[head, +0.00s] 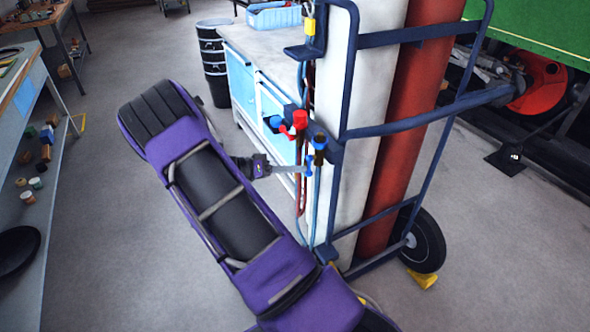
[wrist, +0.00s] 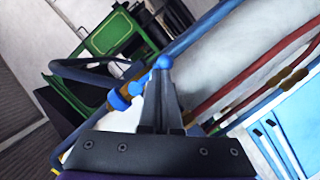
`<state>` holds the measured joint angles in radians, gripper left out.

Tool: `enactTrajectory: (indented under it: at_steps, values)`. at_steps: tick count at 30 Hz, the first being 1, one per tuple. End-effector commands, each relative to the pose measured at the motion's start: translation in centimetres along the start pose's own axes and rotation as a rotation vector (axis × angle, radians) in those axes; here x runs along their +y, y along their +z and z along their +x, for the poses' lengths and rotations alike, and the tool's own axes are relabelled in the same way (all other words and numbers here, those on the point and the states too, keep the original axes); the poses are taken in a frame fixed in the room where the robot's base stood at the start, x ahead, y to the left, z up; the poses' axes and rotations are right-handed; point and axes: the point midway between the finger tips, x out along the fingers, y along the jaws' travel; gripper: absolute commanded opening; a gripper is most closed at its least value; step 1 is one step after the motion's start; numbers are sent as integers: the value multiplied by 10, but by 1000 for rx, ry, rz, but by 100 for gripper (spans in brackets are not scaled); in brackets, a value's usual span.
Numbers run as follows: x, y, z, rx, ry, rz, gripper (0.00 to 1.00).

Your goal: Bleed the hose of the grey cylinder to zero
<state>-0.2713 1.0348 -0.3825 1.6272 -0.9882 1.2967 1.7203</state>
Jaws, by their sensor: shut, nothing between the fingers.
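The pale grey cylinder (head: 362,150) stands upright in a blue-framed trolley; it also shows in the wrist view (wrist: 215,62). A blue hose (head: 317,205) and a red hose (head: 299,192) hang down its left side. Above them are a red knob (head: 300,119) and blue fittings (head: 320,140). My gripper (head: 302,169) is shut and empty, pointing at the trolley's left side. In the wrist view its closed fingertips (wrist: 162,72) are at a small blue ball-ended part (wrist: 163,62); I cannot tell whether they touch. No gauge reading is legible.
A red cylinder (head: 395,130) stands beside the grey one. The trolley's wheel (head: 425,241) has a yellow chock (head: 422,279).

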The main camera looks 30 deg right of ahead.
Motion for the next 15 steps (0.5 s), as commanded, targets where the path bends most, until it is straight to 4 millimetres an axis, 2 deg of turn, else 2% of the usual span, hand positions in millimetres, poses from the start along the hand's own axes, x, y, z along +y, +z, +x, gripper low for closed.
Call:
enactTrajectory:
  at_steps: [15]
  values:
    - [2,7,2,1,54,-171,0]
